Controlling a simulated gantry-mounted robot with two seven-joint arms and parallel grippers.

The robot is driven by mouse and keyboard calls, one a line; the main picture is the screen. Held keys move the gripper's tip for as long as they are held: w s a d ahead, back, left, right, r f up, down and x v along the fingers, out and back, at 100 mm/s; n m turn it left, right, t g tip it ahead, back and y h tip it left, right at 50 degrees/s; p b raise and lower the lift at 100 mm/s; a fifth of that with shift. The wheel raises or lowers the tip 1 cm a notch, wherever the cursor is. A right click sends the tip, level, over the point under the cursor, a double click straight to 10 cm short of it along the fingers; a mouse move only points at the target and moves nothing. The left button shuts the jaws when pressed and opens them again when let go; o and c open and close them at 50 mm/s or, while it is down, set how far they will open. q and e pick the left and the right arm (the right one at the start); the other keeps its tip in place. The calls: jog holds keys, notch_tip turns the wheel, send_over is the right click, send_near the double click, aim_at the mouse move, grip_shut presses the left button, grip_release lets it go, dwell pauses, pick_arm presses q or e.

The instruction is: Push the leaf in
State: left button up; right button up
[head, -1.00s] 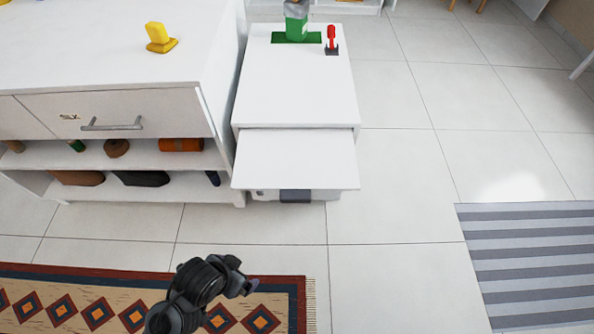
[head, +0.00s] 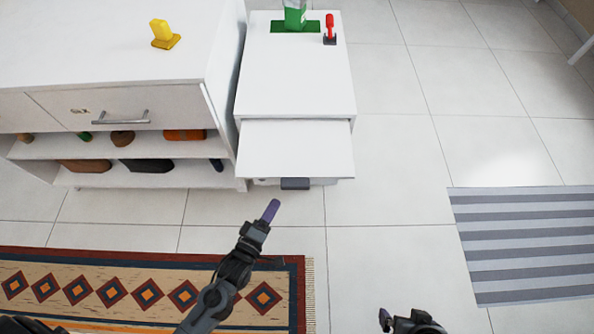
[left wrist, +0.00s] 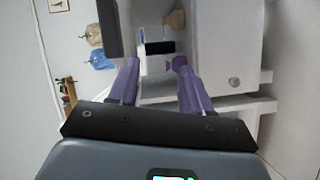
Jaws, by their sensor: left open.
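The leaf (head: 295,150) is a flat white board that sticks out from the front of the narrow white cabinet (head: 295,75), just below its top. My left gripper (head: 271,210) is in front of the leaf in the head view, apart from it, with its purple fingers pointing toward the cabinet. In the left wrist view the two purple fingers (left wrist: 157,75) are spread with nothing between them. I cannot tell for sure which white surface in that view is the leaf.
A wide white cabinet (head: 110,60) with a drawer handle (head: 120,118) and open shelves stands to the left. A yellow object (head: 165,35) is on it. A green item (head: 295,18) and a red-handled item (head: 330,30) are on the narrow cabinet. Floor at right is clear up to a striped rug (head: 525,240).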

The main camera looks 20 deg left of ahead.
aim_at(298, 178)
pick_arm(q)
jog(key=shift+d+r+n+t+p, duration=0.7)
jog(key=shift+d+r+n+p, duration=1.3)
jog(key=shift+p, duration=2.45)
jog(key=shift+m+y, duration=0.4)
jog(key=w+b, duration=0.1)
jog(key=w, duration=0.2)
jog(key=w+b, duration=0.1)
jog(key=w, duration=0.1)
jog(key=w+r+b, duration=0.1)
jog(key=w, duration=0.2)
jog(key=shift+w+d+r, duration=0.1)
jog(key=shift+w, duration=0.2)
jog(key=shift+w+r+b, duration=0.1)
jog(key=shift+w+b, duration=0.35)
jog(key=shift+w, duration=0.2)
pick_arm(e)
notch_tip(298, 178, up, 7)
jog(key=shift+a, duration=0.1)
pick_arm(q)
grip_shut()
